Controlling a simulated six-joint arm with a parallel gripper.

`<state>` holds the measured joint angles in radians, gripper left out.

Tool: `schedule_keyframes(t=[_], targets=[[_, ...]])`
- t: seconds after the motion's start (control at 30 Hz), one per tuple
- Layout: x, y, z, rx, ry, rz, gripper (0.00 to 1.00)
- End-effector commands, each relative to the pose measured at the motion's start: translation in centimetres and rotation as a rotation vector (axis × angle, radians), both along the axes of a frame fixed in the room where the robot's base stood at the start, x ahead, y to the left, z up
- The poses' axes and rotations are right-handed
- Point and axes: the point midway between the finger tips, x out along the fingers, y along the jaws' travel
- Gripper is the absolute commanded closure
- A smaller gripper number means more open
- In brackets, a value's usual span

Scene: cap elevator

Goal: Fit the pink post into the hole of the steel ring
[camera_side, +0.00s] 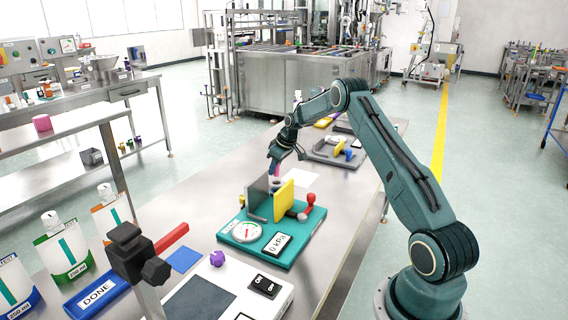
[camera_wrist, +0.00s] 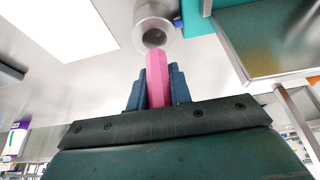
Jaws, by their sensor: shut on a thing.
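The pink post (camera_wrist: 157,80) is clamped between the two blue fingers of my gripper (camera_wrist: 156,88) in the wrist view, its far end sticking out past the fingertips. The steel ring (camera_wrist: 152,14) is at the top of that view, its dark round hole facing the post. The tip of the post appears just short of the hole's lower edge; I cannot tell whether they touch. In the side view my gripper (camera_side: 277,158) points down over the bench with a small bit of the pink post (camera_side: 276,171) below it. The ring is small there, partly behind a grey plate.
A teal base (camera_side: 240,232) with a dial, a grey upright plate (camera_side: 257,195), a yellow plate (camera_side: 284,198) and a red knob (camera_side: 310,199) stands close in front of my gripper. A white sheet (camera_side: 301,178) lies right of it. More fixtures (camera_side: 335,152) stand farther back.

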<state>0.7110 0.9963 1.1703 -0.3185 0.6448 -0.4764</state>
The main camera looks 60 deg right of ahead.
Motion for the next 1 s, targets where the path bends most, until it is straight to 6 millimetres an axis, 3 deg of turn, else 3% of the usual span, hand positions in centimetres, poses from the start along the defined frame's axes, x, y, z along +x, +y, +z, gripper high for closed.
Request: schedule_keyframes(t=[0.33, 1.0], targets=[[0.0, 0.0, -1.5, 0.000, 0.000, 0.000, 1.00], [0.0, 0.0, -1.7, -0.001, 0.000, 0.000, 1.00]])
